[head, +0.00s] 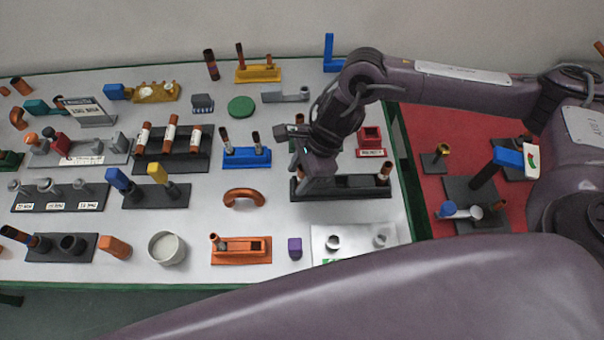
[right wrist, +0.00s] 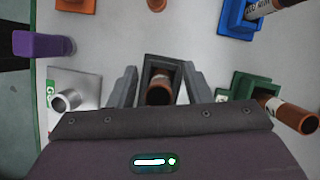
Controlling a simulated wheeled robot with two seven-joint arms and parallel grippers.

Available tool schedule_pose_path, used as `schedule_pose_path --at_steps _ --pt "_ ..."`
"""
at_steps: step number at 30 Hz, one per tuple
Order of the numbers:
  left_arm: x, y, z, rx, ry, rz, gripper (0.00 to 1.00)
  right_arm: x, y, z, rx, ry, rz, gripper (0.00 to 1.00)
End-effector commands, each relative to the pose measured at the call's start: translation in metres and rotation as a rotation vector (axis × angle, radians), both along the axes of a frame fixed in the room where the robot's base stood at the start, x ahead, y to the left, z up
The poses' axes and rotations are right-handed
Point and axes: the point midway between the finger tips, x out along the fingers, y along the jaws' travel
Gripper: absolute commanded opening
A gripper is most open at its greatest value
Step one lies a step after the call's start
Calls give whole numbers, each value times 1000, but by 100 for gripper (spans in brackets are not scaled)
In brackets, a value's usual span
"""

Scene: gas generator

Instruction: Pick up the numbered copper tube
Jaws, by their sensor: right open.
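A copper tube (right wrist: 158,92) stands in a dark holder, seen almost end-on in the right wrist view; no number is readable on it. My right gripper (right wrist: 160,88) is open, with one finger on each side of this tube and a gap visible. Another copper tube (head: 384,172) stands at that holder's right end. Copper tubes with white labels (head: 170,133) stand in a black rack further left. My left gripper is out of view.
A green holder with a copper tube (right wrist: 292,116) is close on one side of the gripper. A white plate with a silver tube (right wrist: 66,99) is on the other. A blue holder (head: 246,157) and a copper arch (head: 244,194) lie left. My own arm crosses the foreground.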

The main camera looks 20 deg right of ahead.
Motion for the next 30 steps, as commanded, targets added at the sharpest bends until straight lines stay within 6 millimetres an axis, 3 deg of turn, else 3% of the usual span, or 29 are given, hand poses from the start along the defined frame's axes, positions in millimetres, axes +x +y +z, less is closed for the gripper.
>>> schedule_pose_path --at_steps 8,18,30 --pt "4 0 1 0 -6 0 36 0 1 -4 0 -1 0 45" --pt "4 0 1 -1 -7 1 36 0 1 -4 0 -1 -1 3" --pt "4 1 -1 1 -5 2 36 1 2 4 2 -3 0 3"
